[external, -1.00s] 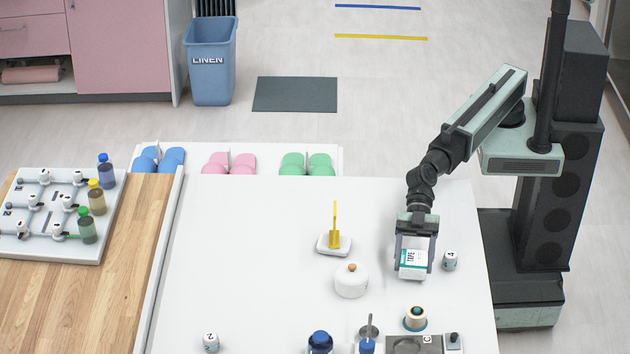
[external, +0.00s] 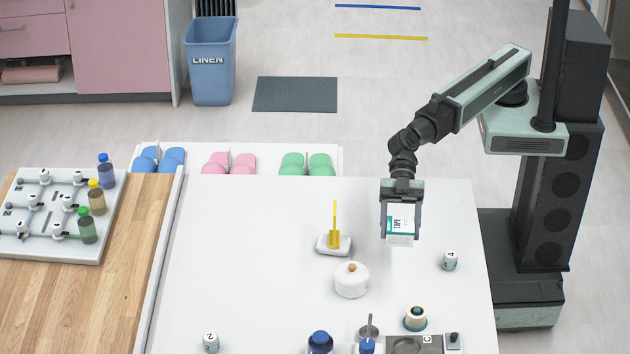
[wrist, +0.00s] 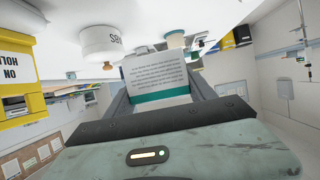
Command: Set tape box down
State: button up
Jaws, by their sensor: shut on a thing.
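The tape box (external: 400,225) is a small white carton with a teal band and lettering. My gripper (external: 401,215) is shut on it, with one finger on each side. In the external view the box hangs over the white table (external: 260,260), right of the yellow piece on its white base; its exact height above the surface is hard to tell. In the wrist view the tape box (wrist: 156,78) sits between my fingers, showing a printed text face and its teal band.
A white lidded pot (external: 351,281) and a yellow upright item on a white base (external: 334,241) stand to the left. A small numbered jar (external: 450,261) stands to the right. A teal-based spool (external: 415,318) and blue-capped bottles are in front. The table's back right is clear.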

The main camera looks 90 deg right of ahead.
jog(key=w+d+f+n+g, duration=0.1)
jog(key=w+d, duration=0.3)
jog(key=d, duration=0.3)
jog(key=w+d+n+g, duration=0.1)
jog(key=w+d, duration=0.4)
jog(key=d, duration=0.1)
jog(key=n+g+b, duration=0.1)
jog(key=n+g, duration=0.2)
jog(key=g, duration=0.1)
send_over(349, 191)
jog(key=shift+h, duration=0.4)
notch_tip(349, 191, down, 8)
jog(key=b, duration=0.8)
jog(key=shift+a+f+b, duration=0.1)
jog(key=shift+f+b, duration=0.15)
jog(key=shift+b, duration=0.15)
jog(key=shift+r, duration=0.25)
jog(key=o, duration=1)
jog(key=shift+f, duration=0.15)
jog(key=o, duration=0.5)
jog(key=shift+c, duration=0.2)
